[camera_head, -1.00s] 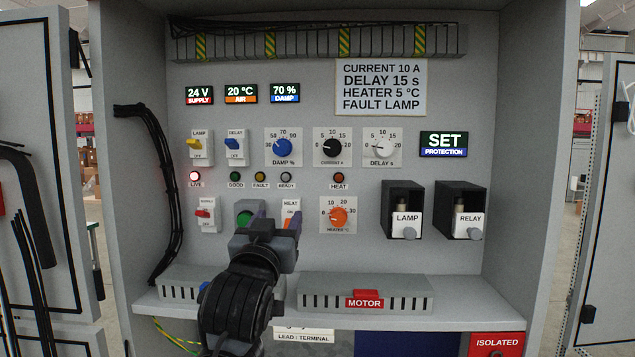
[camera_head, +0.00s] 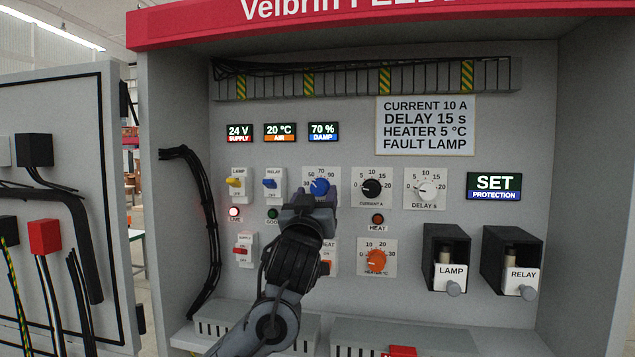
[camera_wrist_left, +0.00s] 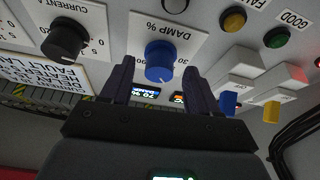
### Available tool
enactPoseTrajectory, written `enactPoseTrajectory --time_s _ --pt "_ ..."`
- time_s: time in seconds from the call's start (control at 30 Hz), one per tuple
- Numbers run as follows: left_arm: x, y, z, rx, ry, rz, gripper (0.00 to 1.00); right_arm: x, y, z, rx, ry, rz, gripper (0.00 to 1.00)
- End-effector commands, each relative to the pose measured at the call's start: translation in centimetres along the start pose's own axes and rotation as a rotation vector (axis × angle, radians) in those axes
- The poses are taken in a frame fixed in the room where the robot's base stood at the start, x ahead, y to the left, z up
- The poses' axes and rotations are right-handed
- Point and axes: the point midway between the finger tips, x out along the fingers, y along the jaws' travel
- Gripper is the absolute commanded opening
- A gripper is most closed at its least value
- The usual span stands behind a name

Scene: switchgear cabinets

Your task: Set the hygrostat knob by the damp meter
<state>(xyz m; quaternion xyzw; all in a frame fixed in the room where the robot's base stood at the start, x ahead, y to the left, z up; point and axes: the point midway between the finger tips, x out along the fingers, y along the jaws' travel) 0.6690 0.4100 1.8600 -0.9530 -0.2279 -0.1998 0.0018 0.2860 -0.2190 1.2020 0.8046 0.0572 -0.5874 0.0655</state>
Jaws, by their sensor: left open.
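The hygrostat knob is the blue knob (camera_head: 319,187) on the plate marked DAMP %, in the upper row of the panel. It also shows in the left wrist view (camera_wrist_left: 159,60), upside down, in the gap ahead of the fingers. The damp meter (camera_head: 323,132) reads 70 %. My left gripper (camera_head: 312,201) is just below and in front of the blue knob and hides the lower part of its plate. In the left wrist view its two fingers (camera_wrist_left: 144,82) stand apart, one to each side of the knob, with nothing between them. My right gripper is not in view.
The black CURRENT knob (camera_head: 371,187) and white DELAY knob (camera_head: 426,190) sit to the right. The blue RELAY switch (camera_head: 270,183) is to the left. The orange HEATER knob (camera_head: 376,261) is below right. A sign (camera_head: 426,125) hangs above.

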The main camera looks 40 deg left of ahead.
Motion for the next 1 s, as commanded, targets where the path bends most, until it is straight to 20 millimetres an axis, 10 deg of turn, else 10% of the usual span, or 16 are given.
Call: enactPoseTrajectory --time_s 0.53,0.9,1.0 --pt "1.57 0.03 0.08 0.000 -0.001 0.001 0.59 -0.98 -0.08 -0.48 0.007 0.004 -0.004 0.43" --pt "1.57 0.02 0.06 0.000 0.000 0.001 0.04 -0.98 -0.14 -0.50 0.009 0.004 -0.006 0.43" --pt "1.56 0.01 0.06 0.002 -0.001 0.002 0.04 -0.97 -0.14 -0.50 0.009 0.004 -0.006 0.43"
